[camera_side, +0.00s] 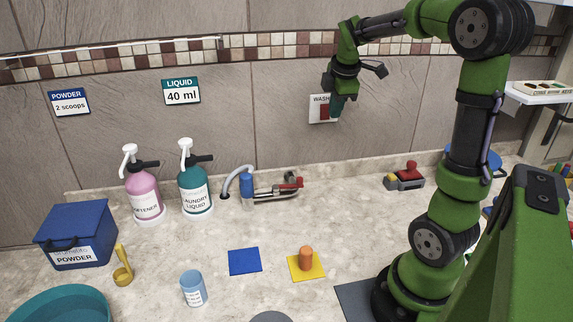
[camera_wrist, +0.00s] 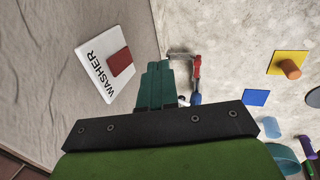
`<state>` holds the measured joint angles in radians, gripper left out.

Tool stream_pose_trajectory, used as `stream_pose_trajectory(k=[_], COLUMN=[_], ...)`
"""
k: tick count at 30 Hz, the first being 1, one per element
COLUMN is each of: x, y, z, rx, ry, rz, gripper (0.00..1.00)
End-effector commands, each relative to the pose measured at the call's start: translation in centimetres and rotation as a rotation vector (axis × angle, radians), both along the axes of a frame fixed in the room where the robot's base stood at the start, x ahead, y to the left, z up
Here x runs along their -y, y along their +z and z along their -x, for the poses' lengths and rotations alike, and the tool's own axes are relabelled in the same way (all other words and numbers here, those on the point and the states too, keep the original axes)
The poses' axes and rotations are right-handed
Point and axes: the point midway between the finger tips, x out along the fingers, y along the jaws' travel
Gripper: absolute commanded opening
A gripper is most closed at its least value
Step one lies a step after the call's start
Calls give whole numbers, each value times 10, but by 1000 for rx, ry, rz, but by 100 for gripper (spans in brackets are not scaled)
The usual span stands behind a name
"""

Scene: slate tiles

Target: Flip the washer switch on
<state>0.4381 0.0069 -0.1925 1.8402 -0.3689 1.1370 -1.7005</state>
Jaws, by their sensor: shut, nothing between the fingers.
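The washer switch is a white plate (camera_wrist: 103,86) on the wall, lettered WASHER, with a dark red rocker (camera_wrist: 120,62) on it. In the side view the white plate (camera_side: 318,115) is partly hidden behind my gripper. My gripper (camera_side: 337,117) is in front of the plate, near its right side. In the wrist view my gripper (camera_wrist: 157,68) is shut and empty, with its fingertips beside the plate and apart from the red rocker in the picture. I cannot tell whether the fingers touch the plate, nor which way the rocker is set.
Below on the counter are a faucet with a red handle (camera_side: 292,185), a pink softener bottle (camera_side: 143,195), a teal laundry liquid bottle (camera_side: 194,190) and a blue powder box (camera_side: 80,225). An orange cylinder (camera_side: 306,257) stands on a yellow square. The wall around the switch is clear.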

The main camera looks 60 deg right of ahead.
Motion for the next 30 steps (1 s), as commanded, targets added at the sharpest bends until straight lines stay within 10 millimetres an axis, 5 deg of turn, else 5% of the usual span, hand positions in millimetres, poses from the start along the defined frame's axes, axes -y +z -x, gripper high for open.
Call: stream_pose_trajectory(k=[5, 13, 30], x=[8, 33, 40], y=[-37, -36, -40], z=[-7, -33, -40], rx=[-5, 1, 1], ry=[-1, -2, -1], rz=[-4, 0, -1], gripper=[0, 0, 0])
